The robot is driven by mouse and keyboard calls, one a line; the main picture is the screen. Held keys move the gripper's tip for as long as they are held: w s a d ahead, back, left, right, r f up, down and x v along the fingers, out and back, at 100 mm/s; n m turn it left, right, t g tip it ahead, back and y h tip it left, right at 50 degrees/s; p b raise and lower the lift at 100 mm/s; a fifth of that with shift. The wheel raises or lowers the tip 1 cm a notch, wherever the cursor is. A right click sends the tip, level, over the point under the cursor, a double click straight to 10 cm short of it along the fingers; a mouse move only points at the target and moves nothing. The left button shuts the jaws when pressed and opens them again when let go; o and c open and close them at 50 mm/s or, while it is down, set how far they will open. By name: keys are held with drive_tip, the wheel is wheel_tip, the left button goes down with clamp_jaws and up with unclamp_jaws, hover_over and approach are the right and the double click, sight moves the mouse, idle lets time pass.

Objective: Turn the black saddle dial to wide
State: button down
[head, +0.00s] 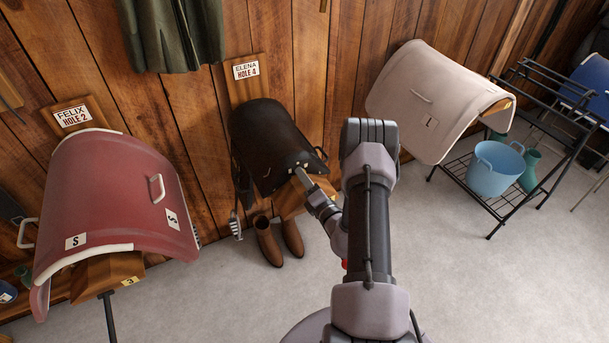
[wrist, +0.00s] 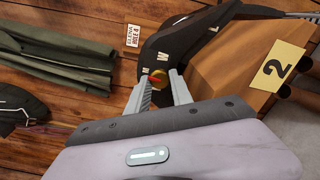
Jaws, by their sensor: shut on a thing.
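The black saddle (head: 270,135) sits on a wooden rack against the plank wall, under a sign reading ELENA HOLE 4. Its front end also shows in the wrist view (wrist: 185,40). In the wrist view a small brassy dial with a red mark (wrist: 157,78) is set in that end, with small pale letters around it. One letter to its upper right looks like M or W; the others are too small to read surely. My gripper (wrist: 160,84) is shut on the dial, one finger on each side. Which letter the red mark faces I cannot tell.
A red saddle (head: 115,195) stands at left, a cream saddle (head: 435,95) at right. A black metal rack holds a blue bucket (head: 496,170). Brown boots (head: 279,240) stand below the black saddle. A green jacket (head: 172,35) hangs above. The floor in front is clear.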

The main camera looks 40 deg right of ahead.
drive_tip(key=m+p, duration=0.1)
drive_tip(key=m, duration=0.4)
drive_tip(key=shift+r+m+p, duration=0.1)
drive_tip(key=shift+m+p, duration=0.2)
drive_tip(key=shift+p, duration=0.1)
drive_tip(key=m+p, duration=0.1)
drive_tip(key=m, duration=0.4)
drive_tip(key=shift+m, duration=0.3)
drive_tip(key=c, duration=1.1)
unclamp_jaws()
